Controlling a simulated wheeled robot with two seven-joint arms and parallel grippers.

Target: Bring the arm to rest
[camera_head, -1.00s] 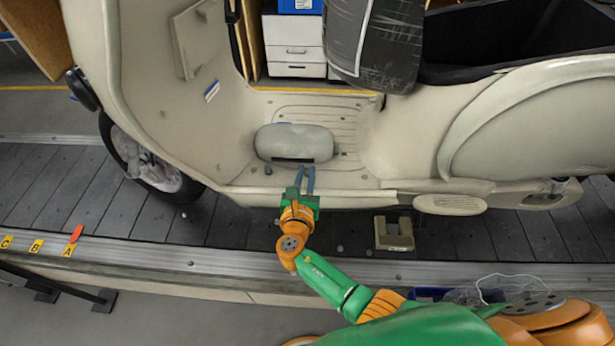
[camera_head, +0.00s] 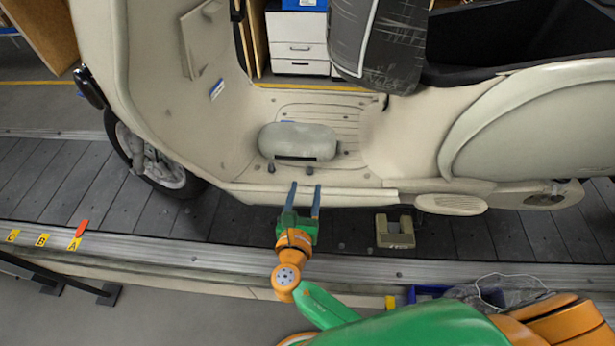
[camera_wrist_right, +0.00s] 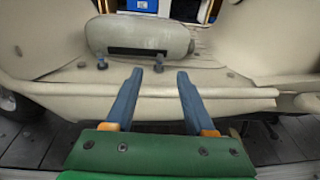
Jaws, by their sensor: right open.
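My right arm is green and orange and comes in from the bottom right of the head view. Its gripper (camera_head: 305,190) is open and empty, with two blue-grey fingers apart at the lower edge of the scooter's floorboard. In the right wrist view the gripper (camera_wrist_right: 154,82) points at the floorboard edge, with nothing between its fingers. A rounded beige cover (camera_head: 298,141) lies on the scooter's floorboard beyond the fingertips, clear of them. It also shows in the right wrist view (camera_wrist_right: 140,36). My left gripper is not in view.
The cream scooter (camera_head: 415,140) stands on the dark slat conveyor (camera_head: 60,185). A beige block (camera_head: 394,232) lies on the slats right of my gripper. A metal rail (camera_head: 180,255) runs along the near edge, with yellow markers and an orange-red piece (camera_head: 82,228) at left.

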